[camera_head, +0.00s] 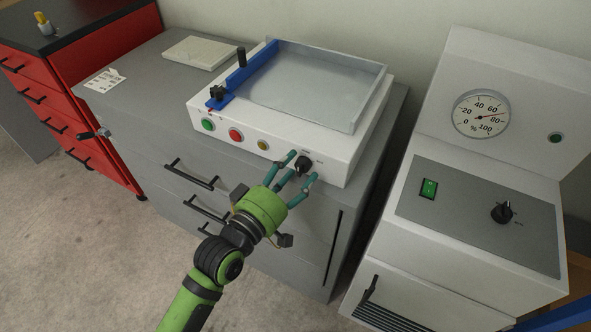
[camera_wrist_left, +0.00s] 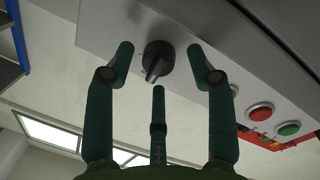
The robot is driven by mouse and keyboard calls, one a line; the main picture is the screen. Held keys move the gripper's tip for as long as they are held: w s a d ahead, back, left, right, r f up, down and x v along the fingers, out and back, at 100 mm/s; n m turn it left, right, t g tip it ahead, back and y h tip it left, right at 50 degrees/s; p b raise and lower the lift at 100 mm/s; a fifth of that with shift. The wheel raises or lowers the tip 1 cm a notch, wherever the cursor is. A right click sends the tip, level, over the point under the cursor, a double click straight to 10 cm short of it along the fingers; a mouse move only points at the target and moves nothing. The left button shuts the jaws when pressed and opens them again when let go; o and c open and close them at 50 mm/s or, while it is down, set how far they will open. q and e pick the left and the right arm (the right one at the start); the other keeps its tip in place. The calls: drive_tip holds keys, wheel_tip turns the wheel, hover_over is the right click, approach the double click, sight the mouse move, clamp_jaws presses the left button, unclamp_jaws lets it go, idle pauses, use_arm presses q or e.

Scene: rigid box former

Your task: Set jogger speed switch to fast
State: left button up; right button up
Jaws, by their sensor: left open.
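The jogger (camera_head: 365,140) is a white box with a grey tray (camera_head: 318,85) on top. Its black rotary speed switch (camera_head: 304,163) is at the right of the front panel, with small labels beside it too small to read. My left gripper (camera_head: 298,170) has three teal fingers, open and spread in front of the switch. In the left wrist view the switch (camera_wrist_left: 157,58) lies between the spread fingertips (camera_wrist_left: 160,66), its ridge pointing downward. I see no clear contact. My right gripper is not in view.
Green (camera_head: 208,125), red (camera_head: 236,135) and yellow (camera_head: 263,146) buttons line the panel. The jogger stands on a grey drawer cabinet (camera_head: 150,85). At right, a white machine has a gauge (camera_head: 482,114), green switch (camera_head: 429,188) and another black knob (camera_head: 502,212). A red cabinet (camera_head: 100,60) is at left.

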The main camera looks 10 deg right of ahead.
use_arm(q)
drive_tip(key=shift+w+d, duration=0.2)
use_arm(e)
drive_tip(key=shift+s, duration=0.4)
use_arm(q)
clamp_jaws()
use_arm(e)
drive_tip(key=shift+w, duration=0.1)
